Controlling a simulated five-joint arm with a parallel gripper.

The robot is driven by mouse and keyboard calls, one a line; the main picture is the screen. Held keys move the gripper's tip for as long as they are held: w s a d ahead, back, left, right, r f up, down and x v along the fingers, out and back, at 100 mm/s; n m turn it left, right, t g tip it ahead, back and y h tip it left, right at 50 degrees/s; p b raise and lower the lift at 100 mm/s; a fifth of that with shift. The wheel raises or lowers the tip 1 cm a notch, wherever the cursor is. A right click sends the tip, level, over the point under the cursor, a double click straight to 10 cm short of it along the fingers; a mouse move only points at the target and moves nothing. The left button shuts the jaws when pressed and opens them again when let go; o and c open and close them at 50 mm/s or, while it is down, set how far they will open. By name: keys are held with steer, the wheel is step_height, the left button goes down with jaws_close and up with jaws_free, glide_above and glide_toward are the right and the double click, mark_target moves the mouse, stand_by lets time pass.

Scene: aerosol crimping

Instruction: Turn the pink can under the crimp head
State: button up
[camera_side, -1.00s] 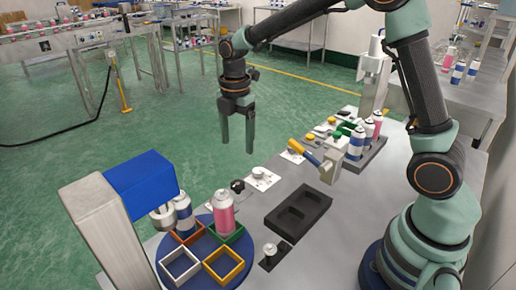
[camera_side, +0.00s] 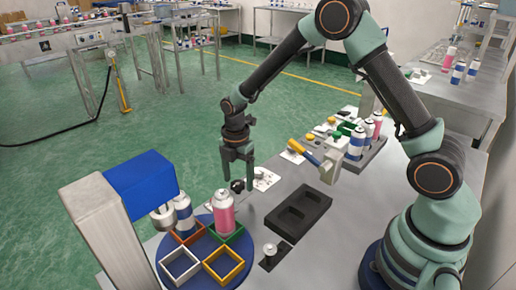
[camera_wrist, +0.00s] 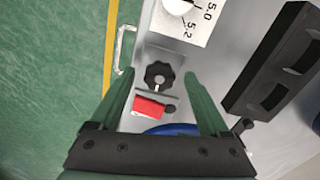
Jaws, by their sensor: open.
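The pink can (camera_side: 223,214) stands upright in the green square frame (camera_side: 232,238) of the blue turntable (camera_side: 222,276). A blue-and-white can (camera_side: 184,215) stands in the orange-red frame, beside the silver crimp head (camera_side: 162,218) below the blue press arm (camera_side: 145,183). My gripper (camera_side: 238,184) is open and empty, pointing down beyond the pink can. In the wrist view, a black star knob (camera_wrist: 159,74) lies between the fingertips of my gripper (camera_wrist: 157,78). I cannot tell whether they touch it. A red block (camera_wrist: 149,107) is below the knob.
Two frames, white (camera_side: 180,265) and yellow (camera_side: 224,265), are empty. A black tray (camera_side: 298,211) lies on the table to the right. A yellow-handled tool (camera_side: 304,151) and a rack of several cans (camera_side: 360,158) stand farther back. A scale card (camera_wrist: 186,15) is near the knob.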

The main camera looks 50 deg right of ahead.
steer(key=shift+f, duration=0.1)
jaws_close()
